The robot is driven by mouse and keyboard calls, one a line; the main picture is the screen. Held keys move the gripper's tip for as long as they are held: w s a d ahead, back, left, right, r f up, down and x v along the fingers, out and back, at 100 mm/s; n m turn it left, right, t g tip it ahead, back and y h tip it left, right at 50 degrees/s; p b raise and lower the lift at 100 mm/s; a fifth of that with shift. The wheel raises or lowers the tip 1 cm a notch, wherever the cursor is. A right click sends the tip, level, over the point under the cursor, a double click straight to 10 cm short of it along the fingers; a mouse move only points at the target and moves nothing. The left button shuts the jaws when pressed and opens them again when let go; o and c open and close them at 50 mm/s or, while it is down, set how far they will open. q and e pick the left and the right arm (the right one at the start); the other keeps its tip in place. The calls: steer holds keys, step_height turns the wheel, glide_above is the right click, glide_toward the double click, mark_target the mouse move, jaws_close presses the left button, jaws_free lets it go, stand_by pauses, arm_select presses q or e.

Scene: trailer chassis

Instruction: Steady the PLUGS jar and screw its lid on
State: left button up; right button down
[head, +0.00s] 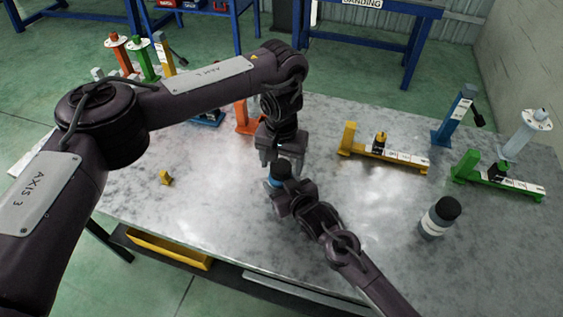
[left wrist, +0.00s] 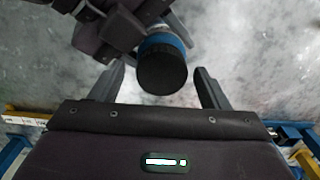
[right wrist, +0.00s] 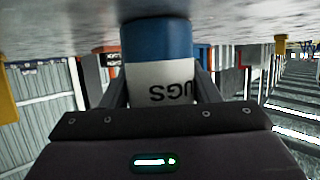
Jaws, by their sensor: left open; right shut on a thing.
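The PLUGS jar (head: 275,182) stands on the grey table near the middle, blue with a white label. The label's letters "UGS" show upside down in the right wrist view (right wrist: 160,88). A black lid (head: 281,168) sits on top of the jar; I cannot tell how tightly. My right gripper (head: 280,190) is shut on the jar's body from the side. My left gripper (head: 282,158) is open and points down just above the lid. In the left wrist view the lid (left wrist: 162,68) lies between the open fingers, with gaps on both sides.
A second jar with a black lid (head: 440,217) stands at the right. A small yellow piece (head: 166,178) lies at the left. The table front between is clear.

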arm_select(q)
step_height(320, 180, up, 4)
steer(key=shift+r, duration=0.15)
steer(key=o, duration=0.5)
steer(key=shift+o, duration=0.2)
step_height(320, 180, up, 12)
stand_by(0.5)
